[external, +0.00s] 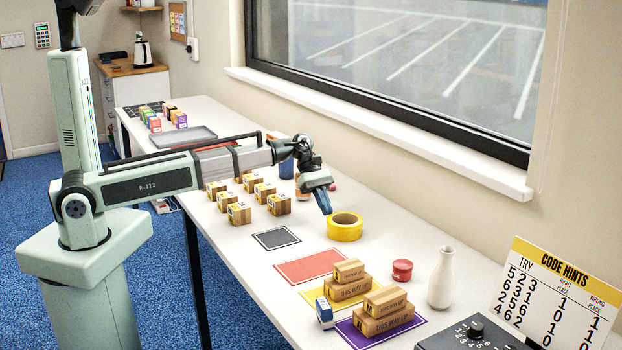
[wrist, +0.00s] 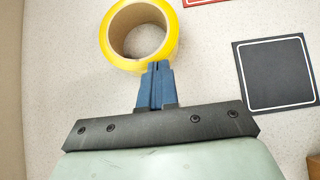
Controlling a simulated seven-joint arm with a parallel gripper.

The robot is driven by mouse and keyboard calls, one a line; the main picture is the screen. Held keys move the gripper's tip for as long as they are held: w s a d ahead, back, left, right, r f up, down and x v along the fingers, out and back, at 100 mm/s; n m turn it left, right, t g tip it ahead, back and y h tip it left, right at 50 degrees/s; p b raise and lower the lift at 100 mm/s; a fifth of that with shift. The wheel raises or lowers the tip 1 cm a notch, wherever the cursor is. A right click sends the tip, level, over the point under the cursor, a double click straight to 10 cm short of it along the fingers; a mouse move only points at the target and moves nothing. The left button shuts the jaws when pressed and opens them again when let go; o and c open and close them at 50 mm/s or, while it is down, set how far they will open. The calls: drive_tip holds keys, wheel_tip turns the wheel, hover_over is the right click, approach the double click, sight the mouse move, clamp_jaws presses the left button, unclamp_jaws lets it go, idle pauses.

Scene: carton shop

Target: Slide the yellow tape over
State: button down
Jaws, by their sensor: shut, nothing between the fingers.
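The yellow tape (external: 345,228) is a thick roll lying flat on the white table, toward the window side. It also shows in the wrist view (wrist: 138,32) at the top, with table visible through its hole. My gripper (external: 328,211) is shut and empty, with its blue fingers pointing down just left of the roll. In the wrist view the closed fingertips (wrist: 155,66) meet the near edge of the tape. I cannot tell whether they touch it.
A black mat (external: 276,239), a red mat (external: 311,266), and yellow and purple mats with cartons lie nearby. Several small cartons (external: 239,214) stand to the left. A red tin (external: 402,269) and a white vase (external: 441,278) stand to the right. Table between tape and tin is clear.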

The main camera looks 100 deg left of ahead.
sight(347, 226)
drive_tip(key=w+d, duration=0.8)
drive_tip(key=shift+w+d, duration=0.1)
drive_tip(key=shift+d, duration=0.05)
